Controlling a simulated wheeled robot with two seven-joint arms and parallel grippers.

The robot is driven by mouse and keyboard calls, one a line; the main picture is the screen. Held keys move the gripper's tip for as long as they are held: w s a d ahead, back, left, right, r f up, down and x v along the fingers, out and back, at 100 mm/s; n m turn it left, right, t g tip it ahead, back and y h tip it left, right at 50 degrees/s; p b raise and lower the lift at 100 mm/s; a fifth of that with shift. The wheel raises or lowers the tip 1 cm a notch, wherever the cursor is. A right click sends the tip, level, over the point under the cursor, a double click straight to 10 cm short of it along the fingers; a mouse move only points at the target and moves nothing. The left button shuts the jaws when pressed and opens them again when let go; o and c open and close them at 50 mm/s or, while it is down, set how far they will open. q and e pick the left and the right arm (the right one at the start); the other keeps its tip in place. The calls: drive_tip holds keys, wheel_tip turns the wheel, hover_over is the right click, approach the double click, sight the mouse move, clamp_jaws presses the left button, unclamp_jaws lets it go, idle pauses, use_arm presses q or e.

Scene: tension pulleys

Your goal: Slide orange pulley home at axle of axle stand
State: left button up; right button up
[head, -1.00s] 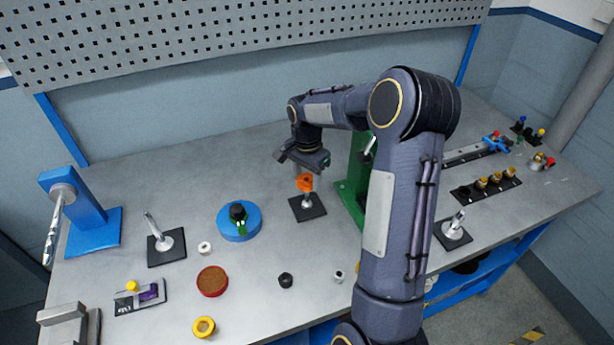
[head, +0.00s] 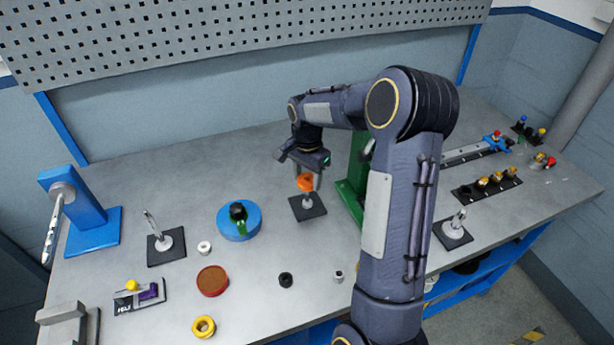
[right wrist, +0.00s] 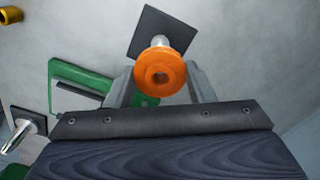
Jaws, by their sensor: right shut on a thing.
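The orange pulley (head: 305,183) is held between the fingers of my right gripper (head: 308,178), which points down. The axle stand (head: 308,208) is a black square base with a tilted silver axle, directly below the pulley in the head view. In the right wrist view the orange pulley (right wrist: 160,73) sits between the fingertips, its bore facing the camera. There the axle (right wrist: 160,41) shows just behind the pulley's edge, over the black base (right wrist: 160,23). I cannot tell how far the pulley is on the axle. My left gripper is not in view.
A green stand (head: 352,186) rises close to the right. A blue round holder (head: 250,226) is to the left. Other axle stands (head: 166,250) (head: 452,236) stand farther out. A red disc (head: 212,281) and loose rings lie in front. The bench behind the gripper is clear.

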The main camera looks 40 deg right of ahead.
sight(307, 202)
drive_tip(key=shift+f, duration=0.2)
drive_tip(key=shift+f+b, duration=1.15)
drive_tip(key=shift+f, duration=0.15)
drive_tip(key=shift+f, duration=0.1)
idle(0.3)
drive_tip(key=shift+f+b, duration=1.15)
drive_tip(key=shift+f, duration=0.3)
drive_tip(key=shift+f, duration=0.1)
drive_tip(key=shift+f+b, duration=0.45)
drive_tip(key=shift+r, duration=0.1)
